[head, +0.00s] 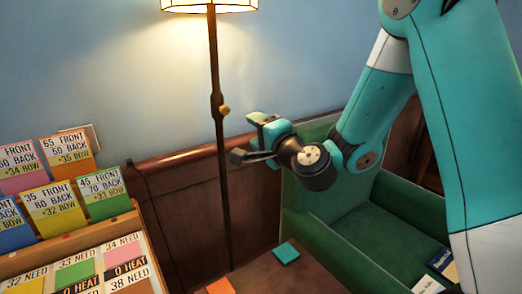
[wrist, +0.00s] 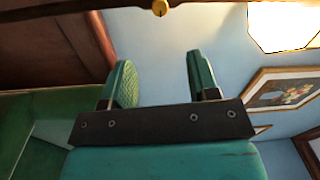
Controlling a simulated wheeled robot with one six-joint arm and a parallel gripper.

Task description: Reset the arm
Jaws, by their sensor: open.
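My gripper (head: 258,142) is at the end of my teal arm, in the middle of the head view. It is held up in the air in front of the blue wall and the lamp pole. In the wrist view its two teal fingers (wrist: 160,82) stand apart with nothing between them. The arm is bent, with the upper link rising at the right of the head view and the forearm reaching down to the left.
A floor lamp (head: 215,100) stands close behind my gripper. A green armchair (head: 350,226) is below the arm. A rack (head: 75,238) of colored number cards is at the left. A teal card (head: 286,253) and an orange card (head: 221,286) lie low in the middle. Framed pictures (wrist: 283,88) hang on the wall.

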